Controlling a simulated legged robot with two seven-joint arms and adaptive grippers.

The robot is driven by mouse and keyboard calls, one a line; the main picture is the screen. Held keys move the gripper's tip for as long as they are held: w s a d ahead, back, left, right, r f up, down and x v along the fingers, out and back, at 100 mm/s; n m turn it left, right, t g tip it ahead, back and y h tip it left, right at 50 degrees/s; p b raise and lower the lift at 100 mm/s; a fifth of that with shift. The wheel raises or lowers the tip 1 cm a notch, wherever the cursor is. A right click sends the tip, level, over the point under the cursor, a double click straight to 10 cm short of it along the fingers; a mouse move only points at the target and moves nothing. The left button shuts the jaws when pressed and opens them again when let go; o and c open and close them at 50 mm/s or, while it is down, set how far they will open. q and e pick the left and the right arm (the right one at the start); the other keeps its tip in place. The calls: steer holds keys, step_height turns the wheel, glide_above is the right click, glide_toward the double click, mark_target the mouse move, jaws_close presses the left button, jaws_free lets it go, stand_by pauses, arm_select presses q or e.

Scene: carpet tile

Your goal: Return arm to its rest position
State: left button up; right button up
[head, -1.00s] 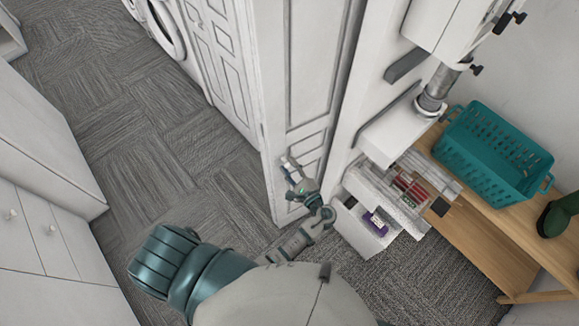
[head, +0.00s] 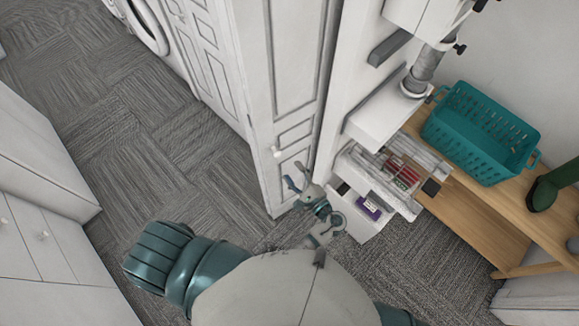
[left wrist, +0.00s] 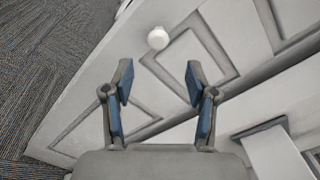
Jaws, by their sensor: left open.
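My left arm folds in from the bottom of the head view, with its teal upper part (head: 165,262) at lower left. My left gripper (head: 297,177) is open and empty beside the lower part of a white panelled door. In the left wrist view, its two blue-padded fingers (left wrist: 159,78) stand wide apart with nothing between them. A round white knob (left wrist: 158,38) on the door shows beyond the fingertips, apart from them. The same knob shows in the head view, a little above the gripper. My right gripper is not in view.
The white door (head: 285,75) stands close to the gripper. Open white drawers (head: 357,222) with small items are just right of it. A teal basket (head: 480,135) sits on a wooden shelf (head: 455,205). Grey carpet (head: 150,150) is clear at left, before white cabinets (head: 40,170).

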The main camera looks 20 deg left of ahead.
arm_select(q)
steer(key=shift+a+f, duration=0.1)
stand_by(0.4)
steer(key=s+a+f+g+h, duration=0.1)
steer(key=s+f+g+h, duration=0.2)
steer(key=f, duration=0.8)
steer(key=s+a+f+h, duration=0.1)
steer(key=s+f+h, duration=0.3)
steer(key=f, duration=0.8)
steer(key=s+a+f+g+h, duration=0.1)
steer(key=s+f+g+h, duration=0.15)
steer(key=s+f, duration=0.6)
steer(key=s+a+f+n+g+h, duration=0.1)
steer(key=s+a+f+n+h, duration=0.1)
steer(key=s+f+n, duration=0.4)
steer(key=s+a+f+n+g+h, duration=0.2)
steer(key=s+a+f+n, duration=0.3)
steer(key=s, duration=1.1)
step_height(320, 180, down, 5)
steer(key=shift+a+r+n+h, duration=0.1)
steer(key=shift+a+n+h, duration=0.15)
steer(key=shift+n+h, duration=0.75)
steer(key=shift+d+g+y, duration=0.1)
steer(key=shift+g+y, duration=0.15)
